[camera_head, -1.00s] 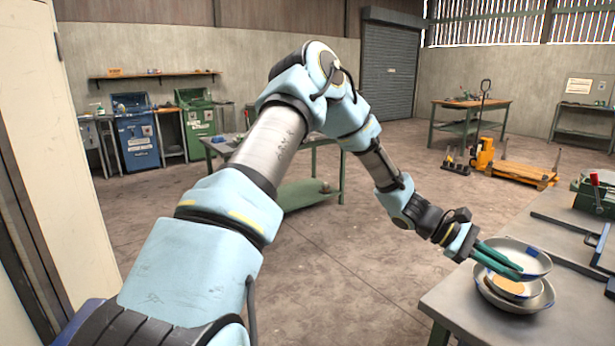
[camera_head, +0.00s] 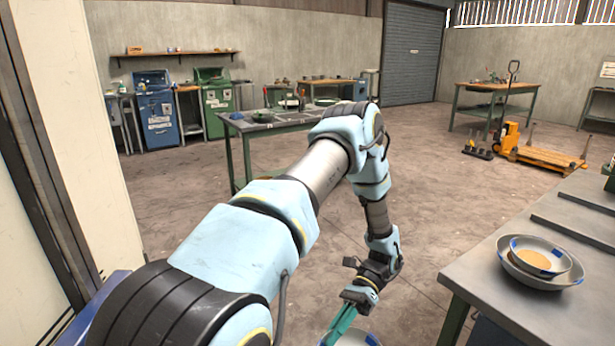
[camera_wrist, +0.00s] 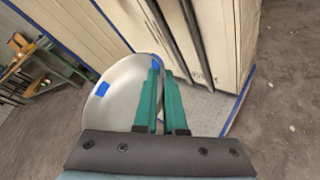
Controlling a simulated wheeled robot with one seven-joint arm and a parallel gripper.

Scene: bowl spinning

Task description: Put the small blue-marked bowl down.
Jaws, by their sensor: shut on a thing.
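My gripper (camera_head: 336,332) is shut on a pale bowl with blue marks at its rim. This bowl (camera_head: 362,339) shows only in part at the bottom edge of the head view. In the wrist view, the green fingers (camera_wrist: 160,75) pinch the rim of the bowl (camera_wrist: 112,98), which hangs to their left with its inside showing. It is in the air beside the workbench, over the floor. What lies straight below it is cut off in the head view.
On the grey workbench (camera_head: 500,300) at right, a blue-marked bowl (camera_head: 550,250) with a tan inside sits in a larger bowl (camera_head: 545,280). Dark rails lie behind them. A green-legged table (camera_head: 250,125) stands farther off. Open floor lies between. A pale panel (camera_wrist: 215,45) is close in the wrist view.

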